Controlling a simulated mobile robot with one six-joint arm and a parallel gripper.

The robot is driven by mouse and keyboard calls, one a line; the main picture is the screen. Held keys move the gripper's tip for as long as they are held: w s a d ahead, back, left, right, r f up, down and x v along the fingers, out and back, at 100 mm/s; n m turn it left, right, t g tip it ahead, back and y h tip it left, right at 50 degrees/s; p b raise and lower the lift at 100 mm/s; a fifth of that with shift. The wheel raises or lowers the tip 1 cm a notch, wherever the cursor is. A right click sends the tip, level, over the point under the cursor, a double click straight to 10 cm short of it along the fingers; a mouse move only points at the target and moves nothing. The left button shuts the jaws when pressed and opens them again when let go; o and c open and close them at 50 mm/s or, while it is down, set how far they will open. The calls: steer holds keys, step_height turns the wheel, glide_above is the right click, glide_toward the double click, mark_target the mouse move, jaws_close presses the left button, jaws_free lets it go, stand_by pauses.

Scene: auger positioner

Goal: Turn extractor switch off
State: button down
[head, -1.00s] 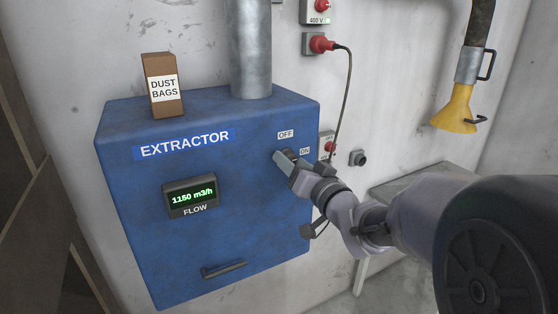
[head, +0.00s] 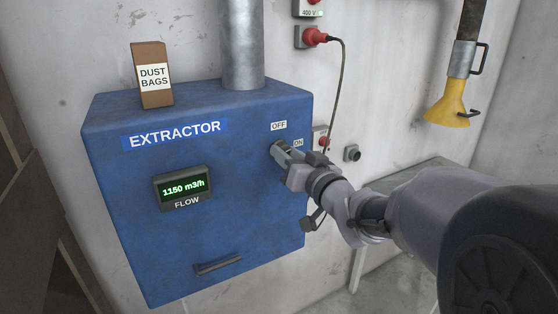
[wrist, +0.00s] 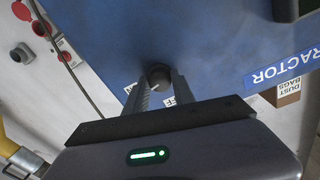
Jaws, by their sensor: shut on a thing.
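The blue extractor box (head: 130,235) hangs on the wall, with an OFF label (head: 279,126) and an ON label (head: 298,142) on its front near the right edge. The extractor switch (wrist: 158,75) shows in the wrist view as a dark round knob between my fingertips. My gripper (head: 278,150) is shut on the switch, just below the two labels. In the head view the fingers mostly hide the knob, and I cannot tell which label it points to. The flow display (head: 183,188) is lit green and reads 1150 m3/h.
A dust bags carton (head: 152,75) stands on top of the box beside a grey duct (head: 242,45). A red plug (head: 315,37) with a hanging cable is on the wall to the right. A yellow nozzle (head: 451,104) hangs farther right, above a grey bench (head: 400,180).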

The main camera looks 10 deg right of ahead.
steer(key=shift+d+n+y+b, duration=0.1)
steer(key=shift+n+y+b, duration=0.2)
steer(key=shift+n+b, duration=6.35)
steer(key=n+p, duration=0.2)
steer(key=n, duration=0.1)
steer(key=shift+p, duration=0.3)
steer(key=c, duration=1.1)
jaws_free()
steer(key=shift+o, duration=0.2)
